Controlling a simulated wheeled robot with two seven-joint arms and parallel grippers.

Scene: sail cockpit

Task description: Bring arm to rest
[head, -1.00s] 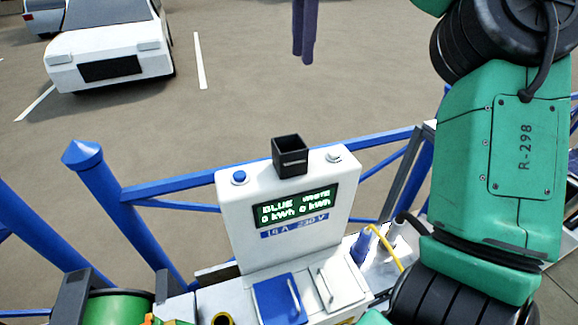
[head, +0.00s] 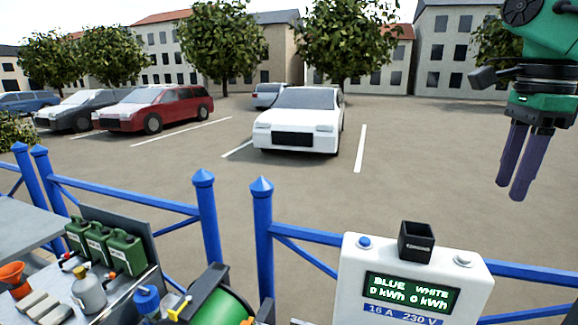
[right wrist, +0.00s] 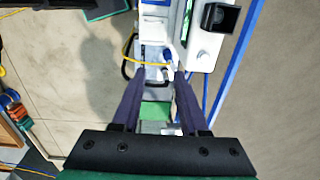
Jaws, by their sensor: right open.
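My right gripper (head: 523,160) hangs at the upper right of the head view, with its two dark purple fingers pointing down, a gap between them and nothing held. In the right wrist view the same gripper (right wrist: 156,95) is open, its fingers apart above the power pedestal and a yellow cable. The white power pedestal (head: 357,290) stands at the lower right of the head view, left of and below the gripper. My left gripper is in neither view.
A black square holder (head: 416,242) sits on the pedestal. A blue railing (head: 125,199) crosses the front. A bench at lower left holds green canisters (head: 125,253), near a green reel (head: 222,307). Parked cars, including a white one (head: 298,120), stand beyond in open paving.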

